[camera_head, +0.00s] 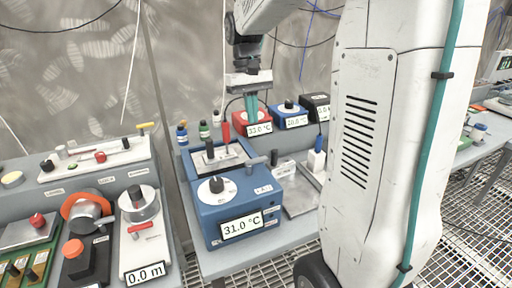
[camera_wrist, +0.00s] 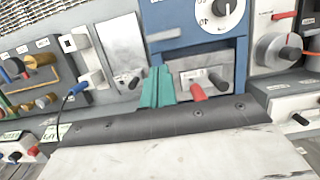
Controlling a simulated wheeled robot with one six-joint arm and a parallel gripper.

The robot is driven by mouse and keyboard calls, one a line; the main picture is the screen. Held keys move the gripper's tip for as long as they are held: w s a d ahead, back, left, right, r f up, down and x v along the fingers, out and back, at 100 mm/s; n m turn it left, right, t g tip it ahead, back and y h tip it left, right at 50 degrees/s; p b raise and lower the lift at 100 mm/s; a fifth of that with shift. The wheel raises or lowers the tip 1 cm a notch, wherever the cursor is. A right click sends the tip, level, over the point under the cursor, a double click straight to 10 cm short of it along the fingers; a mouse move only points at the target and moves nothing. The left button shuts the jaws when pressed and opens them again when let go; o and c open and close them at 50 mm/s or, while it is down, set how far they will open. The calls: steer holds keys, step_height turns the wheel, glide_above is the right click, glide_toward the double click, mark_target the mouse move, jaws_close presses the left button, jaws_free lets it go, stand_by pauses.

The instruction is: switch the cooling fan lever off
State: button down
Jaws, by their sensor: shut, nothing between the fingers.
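A blue box (camera_head: 240,200) with a round dial and a 31.0 °C display stands on the near bench; it also shows upside down in the wrist view (camera_wrist: 190,22). Behind its dial, a panel framed in blue carries a red lever (camera_head: 226,132) and a black lever (camera_head: 210,149). In the wrist view the red lever (camera_wrist: 197,92) and the dark lever (camera_wrist: 218,81) lie just right of my fingertips. A grey handle (camera_head: 257,160) sticks out beside the box. I cannot read which one is the cooling fan lever. My gripper (camera_head: 252,110), with teal fingers, is shut and empty (camera_wrist: 157,88).
Red (camera_head: 252,121), blue (camera_head: 288,117) and black (camera_head: 316,107) display boxes stand behind my gripper. Small bottles (camera_head: 204,130) stand at the back left. Another bench with a 0.0 m device (camera_head: 140,235) is at left. The wall is close behind.

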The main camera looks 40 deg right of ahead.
steer(key=shift+w+d+f, duration=0.15)
steer(key=shift+w+d, duration=0.15)
steer(key=shift+d, duration=0.05)
steer(key=x, duration=1)
steer(key=shift+s+a, duration=0.1)
